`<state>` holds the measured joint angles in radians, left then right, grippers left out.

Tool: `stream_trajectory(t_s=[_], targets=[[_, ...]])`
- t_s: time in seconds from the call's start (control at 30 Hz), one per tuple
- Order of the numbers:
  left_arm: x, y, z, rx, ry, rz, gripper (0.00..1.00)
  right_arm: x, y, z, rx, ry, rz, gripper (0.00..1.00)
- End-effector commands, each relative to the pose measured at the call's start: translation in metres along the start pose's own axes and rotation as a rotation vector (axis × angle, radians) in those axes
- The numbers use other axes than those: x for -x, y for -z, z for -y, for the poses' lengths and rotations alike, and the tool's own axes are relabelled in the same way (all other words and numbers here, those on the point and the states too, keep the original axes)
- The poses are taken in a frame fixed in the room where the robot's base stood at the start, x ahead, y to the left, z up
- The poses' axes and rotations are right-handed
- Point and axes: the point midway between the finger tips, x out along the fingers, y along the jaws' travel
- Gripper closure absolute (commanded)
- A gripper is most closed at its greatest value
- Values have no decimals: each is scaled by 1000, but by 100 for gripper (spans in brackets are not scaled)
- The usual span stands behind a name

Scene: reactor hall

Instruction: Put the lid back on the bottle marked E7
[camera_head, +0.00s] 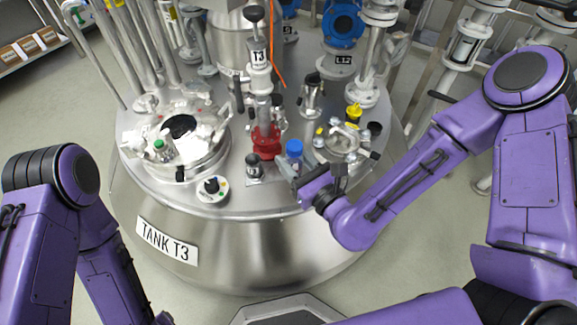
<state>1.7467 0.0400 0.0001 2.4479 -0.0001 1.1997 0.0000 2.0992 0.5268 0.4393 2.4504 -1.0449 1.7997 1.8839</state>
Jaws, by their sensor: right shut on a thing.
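A small blue-topped item (294,147) shows upright at the tips of my right gripper (292,169), on the right front of the tank top. The right gripper is shut on it, as far as I can tell; the fingers hide its lower part. A small dark-topped container (254,162) stands on a square plate just to the left.
The steel tank top (228,208) carries a red valve base (266,142) with a tall T3 column, a round dial (212,187), a yellow-topped item (353,112) and a right-hand hatch (344,143). Pipes crowd the back. The front rim is fairly clear.

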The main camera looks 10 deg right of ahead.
Motion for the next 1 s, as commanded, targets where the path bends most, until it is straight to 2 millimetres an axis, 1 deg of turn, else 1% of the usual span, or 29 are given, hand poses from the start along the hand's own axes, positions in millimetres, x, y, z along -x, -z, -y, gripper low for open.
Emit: stream_trajectory(t_s=[0.03,0.2,0.3,0.4,0.53,0.87,0.97,1.0], targets=[[1,1,0,0,0,-1,35,-12,5,6,5,-1,0,100],[-5,-2,-1,1,-1,-1,35,-49,25,26,4,1,-1,100],[-14,-5,-2,1,-1,-1,35,-64,48,34,2,-1,-4,100],[-19,-7,-2,1,0,-1,35,-76,64,40,2,-1,-3,100],[-21,-8,-2,1,-1,-1,35,-85,74,45,1,-2,-3,100],[-21,-8,-2,0,-1,-1,35,-86,75,46,0,-1,-3,100],[-25,-10,-2,1,0,-1,35,-91,83,49,1,0,-3,100],[-28,-11,-3,0,0,-1,35,-94,89,50,2,-1,-4,100]])
